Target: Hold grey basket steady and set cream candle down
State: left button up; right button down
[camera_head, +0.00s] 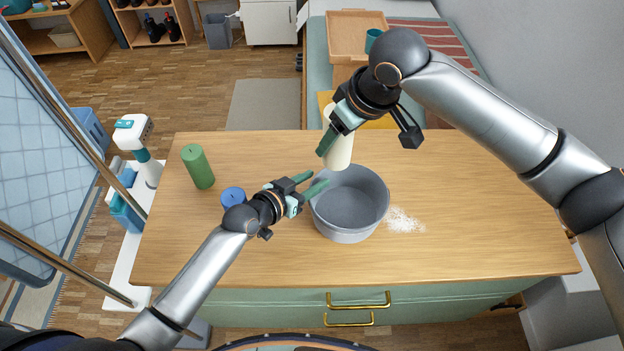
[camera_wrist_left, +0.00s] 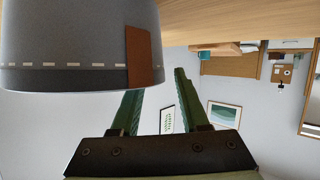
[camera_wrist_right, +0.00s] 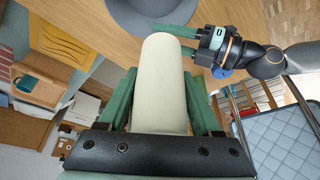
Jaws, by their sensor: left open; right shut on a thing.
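The grey basket (camera_head: 345,222) stands on the wooden dresser top, open side up. My left gripper (camera_head: 318,185) is open at the basket's left rim; whether a finger touches the wall I cannot tell. The basket's side with a brown tab also shows in the left wrist view (camera_wrist_left: 60,75), beside the open left fingers (camera_wrist_left: 155,105). My right gripper (camera_head: 330,128) is shut on the cream candle (camera_head: 338,152) and holds it upright or slightly tilted above the basket's back rim. The candle also shows between the right fingers in the right wrist view (camera_wrist_right: 162,85).
A green candle (camera_head: 198,167) and a blue candle (camera_head: 232,197) stand on the dresser top (camera_head: 480,200) to the left. White powder (camera_head: 404,220) lies right of the basket. The dresser's right side is otherwise clear.

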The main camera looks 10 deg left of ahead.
pick_arm(q)
grip_shut()
dwell(0.6)
